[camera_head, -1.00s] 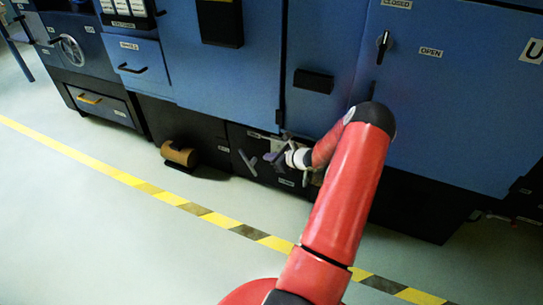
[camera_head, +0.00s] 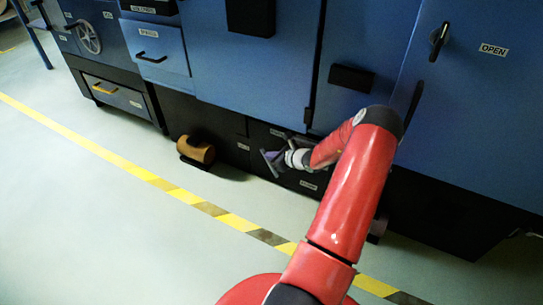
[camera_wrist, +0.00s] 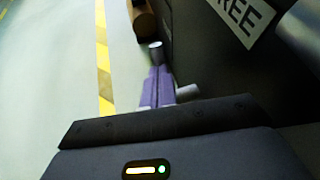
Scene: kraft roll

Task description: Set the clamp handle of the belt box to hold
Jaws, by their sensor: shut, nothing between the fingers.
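The belt box (camera_head: 300,172) is a low black panel under the blue cabinet, with small white labels. Its clamp handle (camera_head: 269,165) is a grey bar, tilted from upper left to lower right. My gripper (camera_head: 279,156) is at the handle from the right, its purple fingers shut and empty. In the wrist view the shut fingers (camera_wrist: 158,78) lie close to grey rounded handle ends (camera_wrist: 155,50); whether they touch I cannot tell. A FREE label (camera_wrist: 243,18) is at upper right there. Much of the handle is hidden by the fingers.
A brown kraft roll (camera_head: 196,150) lies by the cabinet base, left of the handle. A yellow and black floor stripe (camera_head: 160,183) runs across the clear pale floor. The blue cabinet (camera_head: 270,70) rises behind, with black handles and an OPEN label (camera_head: 494,49).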

